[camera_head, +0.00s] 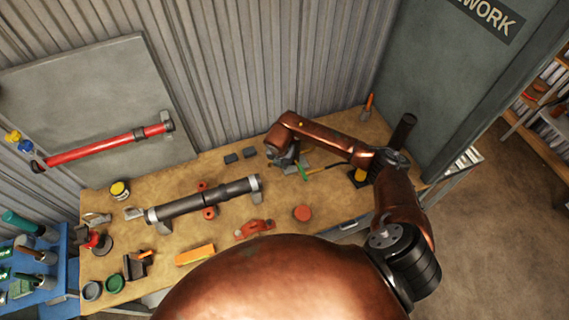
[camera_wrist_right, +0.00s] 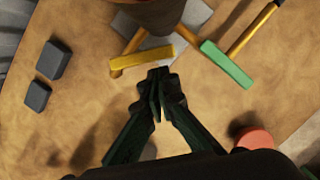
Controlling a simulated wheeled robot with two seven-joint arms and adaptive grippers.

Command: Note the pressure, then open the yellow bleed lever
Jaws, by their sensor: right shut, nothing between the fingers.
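My right gripper (camera_head: 284,160) is over the far right part of the bench. In the right wrist view its dark fingers (camera_wrist_right: 158,78) are shut and empty. Their tips are just below a yellow bar (camera_wrist_right: 142,61), which looks like the lever; I cannot tell whether they touch it. A green bar (camera_wrist_right: 226,64) lies to its right and also shows in the head view (camera_head: 304,171). A brown round body (camera_wrist_right: 155,12) is at the top of the wrist view. I can make out no pressure gauge face or reading. My left gripper is not in view.
The wooden bench (camera_head: 325,190) holds a dark pipe (camera_head: 205,200), an orange block (camera_head: 195,255), a red disc (camera_head: 302,213) and two dark blocks (camera_head: 240,155). A red bar (camera_head: 105,145) hangs on the wall panel.

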